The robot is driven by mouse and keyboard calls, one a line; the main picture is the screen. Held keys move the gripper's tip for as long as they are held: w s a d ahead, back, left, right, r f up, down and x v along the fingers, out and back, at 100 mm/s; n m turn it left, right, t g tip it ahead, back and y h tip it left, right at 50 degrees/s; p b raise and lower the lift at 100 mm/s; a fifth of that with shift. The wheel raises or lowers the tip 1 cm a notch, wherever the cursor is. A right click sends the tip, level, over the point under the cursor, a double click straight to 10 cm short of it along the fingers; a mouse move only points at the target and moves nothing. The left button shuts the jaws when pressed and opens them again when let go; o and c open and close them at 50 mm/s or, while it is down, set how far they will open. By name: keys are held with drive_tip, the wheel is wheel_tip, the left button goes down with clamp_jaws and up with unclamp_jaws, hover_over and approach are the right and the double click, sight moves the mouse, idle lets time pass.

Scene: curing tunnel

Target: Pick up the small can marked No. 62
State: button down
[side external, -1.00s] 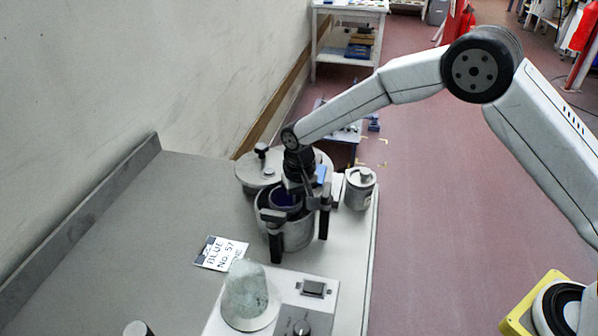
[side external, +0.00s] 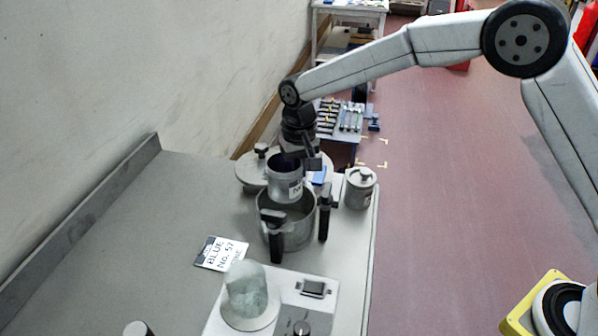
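A small grey metal can (side external: 284,186) with a dark blue inside hangs above the open pot (side external: 291,237), its lower end near or just inside the pot's mouth. A white label on its right side shows part of an "N"; the number is hidden or unreadable. My gripper (side external: 300,163) is at the can's upper rim and appears shut on it. The fingertips are partly hidden and small. The can looks about upright.
The pot has two upright black handles (side external: 325,213). A knobbed lid (side external: 247,176) lies behind, and a lidded canister (side external: 360,190) stands right. A card reading "BLUE No. 57" (side external: 221,253) and a scale (side external: 284,290) bearing a greenish jar (side external: 247,290) are in front. The bench's left side is clear.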

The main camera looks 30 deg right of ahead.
drive_tip(key=shift+r, duration=3)
drive_tip(key=shift+r, duration=0.15)
drive_tip(key=shift+s, duration=0.1)
